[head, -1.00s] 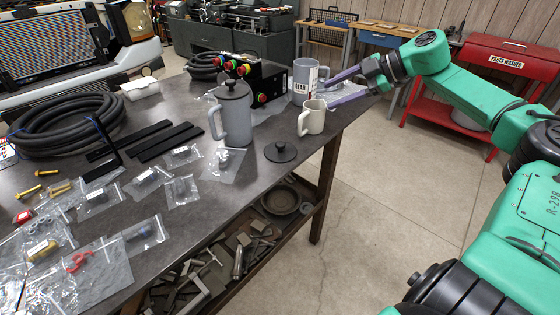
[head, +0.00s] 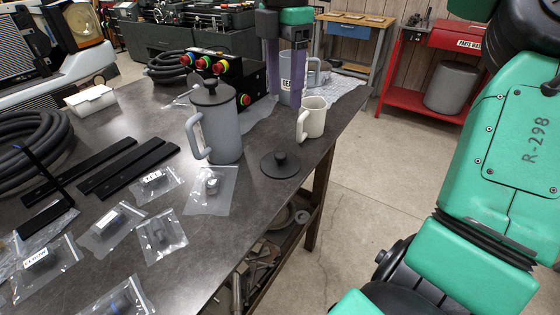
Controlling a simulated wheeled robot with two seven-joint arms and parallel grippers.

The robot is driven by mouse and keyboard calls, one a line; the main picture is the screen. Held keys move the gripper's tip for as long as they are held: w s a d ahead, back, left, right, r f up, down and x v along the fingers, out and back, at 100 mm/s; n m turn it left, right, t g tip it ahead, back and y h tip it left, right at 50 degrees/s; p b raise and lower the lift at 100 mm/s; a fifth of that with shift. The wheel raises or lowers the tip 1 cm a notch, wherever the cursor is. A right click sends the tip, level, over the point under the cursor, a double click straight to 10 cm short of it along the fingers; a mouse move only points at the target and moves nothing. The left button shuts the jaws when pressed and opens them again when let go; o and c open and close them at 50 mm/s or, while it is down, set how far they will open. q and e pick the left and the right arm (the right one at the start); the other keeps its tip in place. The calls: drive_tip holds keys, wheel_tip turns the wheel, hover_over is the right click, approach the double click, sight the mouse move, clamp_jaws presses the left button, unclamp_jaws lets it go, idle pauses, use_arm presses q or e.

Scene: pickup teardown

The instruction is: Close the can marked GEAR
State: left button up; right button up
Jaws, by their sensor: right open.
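The grey can marked GEAR (head: 313,78) stands toward the back right of the table, with no lid on its top and its handle on the right. Its label is partly hidden behind my right gripper (head: 285,97). That gripper is open and points down, its two purple fingers apart in front of the can; I cannot tell if they touch it. A black round lid with a knob (head: 280,164) lies flat near the table's right edge, apart from the gripper. My left gripper is not in view.
A second grey can (head: 222,128) with a dark lid on it stands left of a cream mug (head: 314,117). A control box with coloured buttons (head: 232,75) is behind. Bagged parts (head: 160,235), black bars (head: 107,166) and a hose coil (head: 30,150) fill the left.

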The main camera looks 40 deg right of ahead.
hover_over(280, 154)
drive_tip(key=f, duration=0.8)
drive_tip(key=shift+s+f+b, duration=0.25)
drive_tip(key=shift+f+b, duration=0.05)
drive_tip(key=shift+b, duration=0.05)
drive_tip(key=shift+f, duration=0.35)
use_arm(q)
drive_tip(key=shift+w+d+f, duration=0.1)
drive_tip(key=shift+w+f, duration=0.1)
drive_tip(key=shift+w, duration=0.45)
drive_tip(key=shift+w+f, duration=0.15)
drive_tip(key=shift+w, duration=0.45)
use_arm(e)
drive_tip(key=shift+w, duration=0.1)
wheel_tip(280, 154, down, 5)
drive_tip(key=shift+w+f, duration=0.1)
drive_tip(key=shift+f, duration=0.05)
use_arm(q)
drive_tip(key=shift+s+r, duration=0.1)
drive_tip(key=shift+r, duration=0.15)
use_arm(e)
clamp_jaws()
